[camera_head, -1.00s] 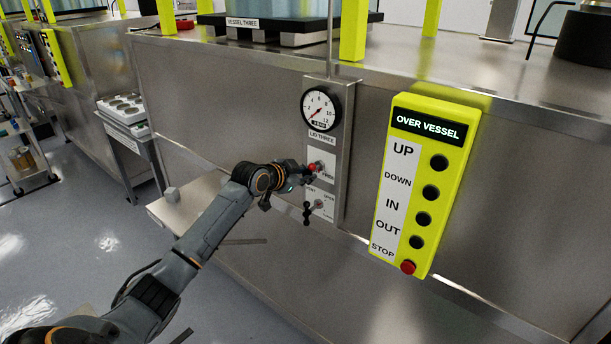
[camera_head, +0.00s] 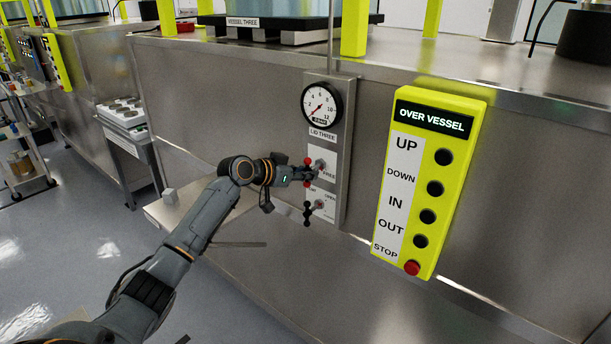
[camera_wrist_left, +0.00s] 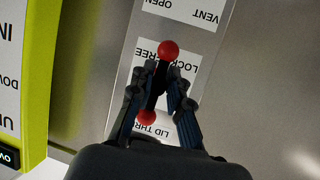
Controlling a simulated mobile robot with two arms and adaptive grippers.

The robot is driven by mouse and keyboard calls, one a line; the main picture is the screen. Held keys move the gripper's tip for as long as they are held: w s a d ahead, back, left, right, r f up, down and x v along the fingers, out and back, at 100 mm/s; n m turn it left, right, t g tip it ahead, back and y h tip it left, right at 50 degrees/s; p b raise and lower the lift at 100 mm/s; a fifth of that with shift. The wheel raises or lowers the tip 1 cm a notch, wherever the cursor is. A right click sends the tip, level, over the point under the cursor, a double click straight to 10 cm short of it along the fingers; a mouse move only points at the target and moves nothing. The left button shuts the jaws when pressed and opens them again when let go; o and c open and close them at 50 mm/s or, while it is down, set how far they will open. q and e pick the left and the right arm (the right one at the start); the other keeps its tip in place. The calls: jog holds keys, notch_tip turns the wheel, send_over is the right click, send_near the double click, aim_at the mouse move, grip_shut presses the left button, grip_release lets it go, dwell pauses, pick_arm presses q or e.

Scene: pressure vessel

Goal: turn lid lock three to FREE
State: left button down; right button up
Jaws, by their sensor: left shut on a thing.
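The lid lock three handle is a short bar with a red ball at each end (camera_head: 309,160), on the LID THREE panel (camera_head: 338,150) below the gauge. In the head view the bar stands nearly upright. My left gripper (camera_head: 312,173) comes in from the left and is shut on the handle's middle. In the left wrist view the gripper (camera_wrist_left: 160,88) has the bar between its fingers, with a red ball (camera_wrist_left: 168,49) beyond the fingertips and another nearer the palm. My right gripper is out of view.
A vent handle with black balls (camera_head: 307,206) sits just below the lock. A round gauge (camera_head: 321,103) is above it. The yellow OVER VESSEL button box (camera_head: 430,180) stands to the right. A small metal shelf (camera_head: 185,205) is at the left.

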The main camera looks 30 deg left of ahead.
pick_arm(q)
jog(key=shift+d, duration=0.2)
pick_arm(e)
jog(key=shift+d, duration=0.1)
pick_arm(q)
jog(key=c, duration=1.4)
grip_release()
jog(key=shift+o, duration=0.2)
jog(key=shift+w+d+r, duration=0.1)
jog(key=shift+d, duration=0.1)
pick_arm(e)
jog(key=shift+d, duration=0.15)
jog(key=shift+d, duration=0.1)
pick_arm(q)
jog(key=shift+s+a+r, duration=0.1)
jog(key=shift+s+a, duration=0.25)
jog(key=shift+s, duration=0.05)
jog(key=v, duration=1.1)
jog(key=shift+d, duration=0.25)
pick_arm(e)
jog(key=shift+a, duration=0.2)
pick_arm(q)
jog(key=shift+r, duration=0.1)
